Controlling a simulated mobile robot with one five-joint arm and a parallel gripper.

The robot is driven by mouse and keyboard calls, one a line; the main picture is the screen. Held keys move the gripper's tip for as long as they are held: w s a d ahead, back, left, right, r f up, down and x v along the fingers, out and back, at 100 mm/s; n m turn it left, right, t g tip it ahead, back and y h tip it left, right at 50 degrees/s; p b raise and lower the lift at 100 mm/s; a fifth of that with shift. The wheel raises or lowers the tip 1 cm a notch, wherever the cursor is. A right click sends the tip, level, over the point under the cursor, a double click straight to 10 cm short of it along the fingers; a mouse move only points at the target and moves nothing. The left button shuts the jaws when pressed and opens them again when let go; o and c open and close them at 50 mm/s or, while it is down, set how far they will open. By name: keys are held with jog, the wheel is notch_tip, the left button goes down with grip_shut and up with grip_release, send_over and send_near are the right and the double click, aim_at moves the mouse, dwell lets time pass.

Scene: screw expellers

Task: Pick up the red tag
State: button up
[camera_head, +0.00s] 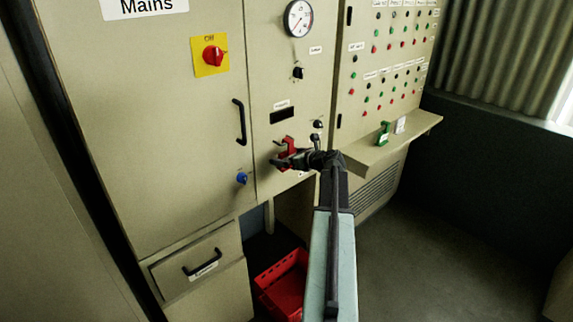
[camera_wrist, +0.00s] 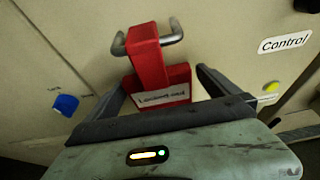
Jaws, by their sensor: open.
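The red tag (camera_head: 289,147) hangs on the front of the beige cabinet, below a dark display slot. In the wrist view the red tag (camera_wrist: 150,55) has a tall narrow upper part over a wider base with a white label. Its upper part sits over a bent metal bar (camera_wrist: 173,33) on the panel. My gripper (camera_wrist: 162,82) is open, with one dark finger on each side of the tag's wide base. A small gap seems to show on both sides. In the head view my gripper (camera_head: 298,160) is at the tag and partly covers it.
A blue knob (camera_head: 241,178) and a black door handle (camera_head: 239,122) are left of the tag. A sloping shelf (camera_head: 370,158) at right holds a green tag (camera_head: 384,132) and a white item (camera_head: 400,125). A red crate (camera_head: 272,273) stands low in an opening. The floor at right is clear.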

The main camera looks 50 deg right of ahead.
jog(key=c, duration=1.5)
jog(key=shift+o, duration=0.2)
jog(key=shift+r, duration=0.1)
